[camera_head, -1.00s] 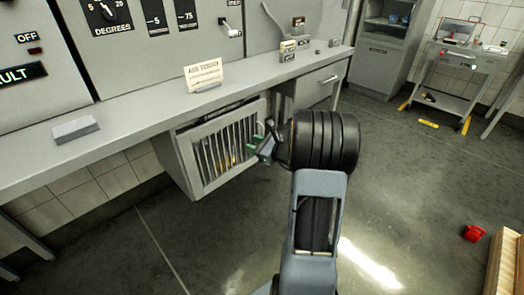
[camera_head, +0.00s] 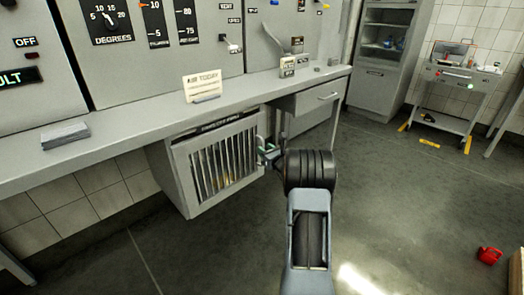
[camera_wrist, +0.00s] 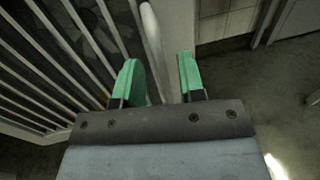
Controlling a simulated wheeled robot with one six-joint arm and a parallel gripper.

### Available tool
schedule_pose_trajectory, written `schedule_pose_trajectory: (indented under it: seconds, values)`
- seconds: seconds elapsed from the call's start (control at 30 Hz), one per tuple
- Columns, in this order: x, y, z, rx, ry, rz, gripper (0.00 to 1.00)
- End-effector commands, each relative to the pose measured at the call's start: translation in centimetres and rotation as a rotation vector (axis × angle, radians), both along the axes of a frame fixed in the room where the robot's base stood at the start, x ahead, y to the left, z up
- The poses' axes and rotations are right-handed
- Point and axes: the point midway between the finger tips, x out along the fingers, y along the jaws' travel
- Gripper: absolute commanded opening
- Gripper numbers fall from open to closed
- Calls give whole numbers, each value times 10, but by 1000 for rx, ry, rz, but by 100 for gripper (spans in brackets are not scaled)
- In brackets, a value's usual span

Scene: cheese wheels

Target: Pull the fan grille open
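The fan grille (camera_head: 217,160) is a pale frame with vertical bars, set in a grey box under the counter. In the head view it looks closed. A pale upright handle bar (camera_wrist: 152,45) stands at its right edge. My gripper (camera_wrist: 160,75) has green fingertips and is open, with one finger on each side of the handle. The bar shows in the gap between the fingers, and I cannot tell whether either finger touches it. In the head view my gripper (camera_head: 267,150) is small at the grille's right edge, partly hidden by my wrist.
The counter (camera_head: 120,130) runs above the grille, with a sign card (camera_head: 203,85) on it. A drawer (camera_head: 318,97) is to the right. The floor (camera_head: 405,195) in front is clear. A red object (camera_head: 489,256) lies at the far right.

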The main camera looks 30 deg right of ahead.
Motion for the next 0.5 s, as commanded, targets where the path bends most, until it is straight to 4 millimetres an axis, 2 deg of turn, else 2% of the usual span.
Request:
schedule_pose_trajectory:
  seconds: [0.2, 0.5]
  values:
    - [20, 0, -1, 0, 1, 1, 36]
    - [26, 0, 0, 0, 1, 1, 36]
